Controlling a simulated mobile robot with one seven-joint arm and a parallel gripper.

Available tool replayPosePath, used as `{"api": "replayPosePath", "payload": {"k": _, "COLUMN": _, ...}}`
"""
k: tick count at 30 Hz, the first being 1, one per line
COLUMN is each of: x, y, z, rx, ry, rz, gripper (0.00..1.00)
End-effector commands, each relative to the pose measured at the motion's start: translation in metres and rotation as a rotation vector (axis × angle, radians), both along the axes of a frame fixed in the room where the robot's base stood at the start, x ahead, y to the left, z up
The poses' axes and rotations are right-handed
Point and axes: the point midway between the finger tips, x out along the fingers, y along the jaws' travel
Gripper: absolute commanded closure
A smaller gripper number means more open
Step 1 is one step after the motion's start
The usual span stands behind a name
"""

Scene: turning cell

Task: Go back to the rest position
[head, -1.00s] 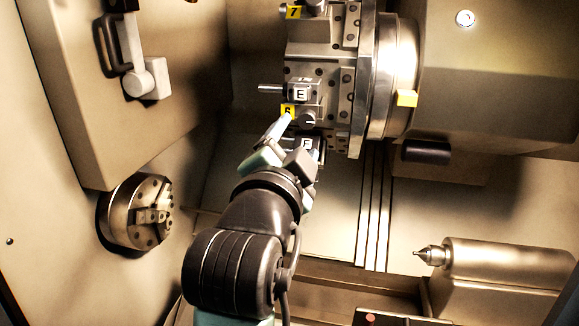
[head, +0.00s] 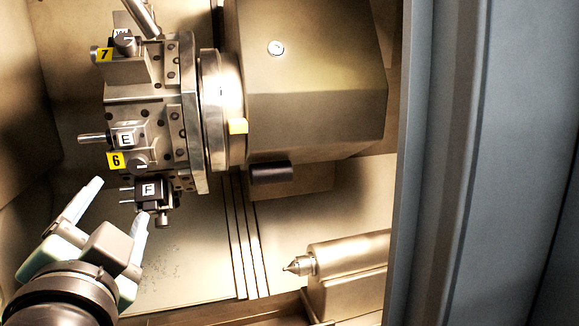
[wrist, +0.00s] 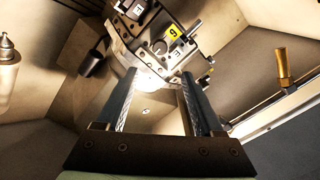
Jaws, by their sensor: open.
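My gripper (head: 114,200) is open and empty at the lower left of the head view, its two pale fingers spread apart. Its right fingertip shows just below the block marked F (head: 149,190) on the tool turret (head: 150,95); I cannot tell whether they touch. In the wrist view my gripper (wrist: 157,73) shows two dark parallel fingers with nothing between their tips. The turret (wrist: 150,52) lies beyond the fingertips there.
The turret carries yellow tags 6 and 7 and a block marked E (head: 126,140). A tailstock with a pointed centre (head: 345,262) stands at the lower right. A grey-blue door frame (head: 460,160) closes the right side. A brass-coloured handle (wrist: 281,66) shows in the wrist view.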

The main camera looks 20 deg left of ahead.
Motion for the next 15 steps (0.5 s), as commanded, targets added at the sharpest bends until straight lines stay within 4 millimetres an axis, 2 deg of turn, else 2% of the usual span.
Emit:
{"api": "replayPosePath", "payload": {"k": 2, "x": 0.003, "y": -0.005, "z": 0.004, "rx": -0.004, "ry": -0.018, "rz": -0.011, "gripper": 0.31}}
{"api": "replayPosePath", "payload": {"k": 5, "x": 0.014, "y": -0.03, "z": 0.022, "rx": -0.032, "ry": -0.111, "rz": -0.062, "gripper": 0.31}}
{"api": "replayPosePath", "payload": {"k": 8, "x": 0.029, "y": -0.077, "z": 0.056, "rx": -0.099, "ry": -0.284, "rz": -0.171, "gripper": 0.31}}
{"api": "replayPosePath", "payload": {"k": 10, "x": 0.033, "y": -0.119, "z": 0.086, "rx": -0.17, "ry": -0.433, "rz": -0.276, "gripper": 0.31}}
{"api": "replayPosePath", "payload": {"k": 12, "x": 0.031, "y": -0.16, "z": 0.114, "rx": -0.257, "ry": -0.573, "rz": -0.394, "gripper": 0.31}}
{"api": "replayPosePath", "payload": {"k": 15, "x": 0.019, "y": -0.212, "z": 0.149, "rx": -0.386, "ry": -0.748, "rz": -0.562, "gripper": 0.31}}
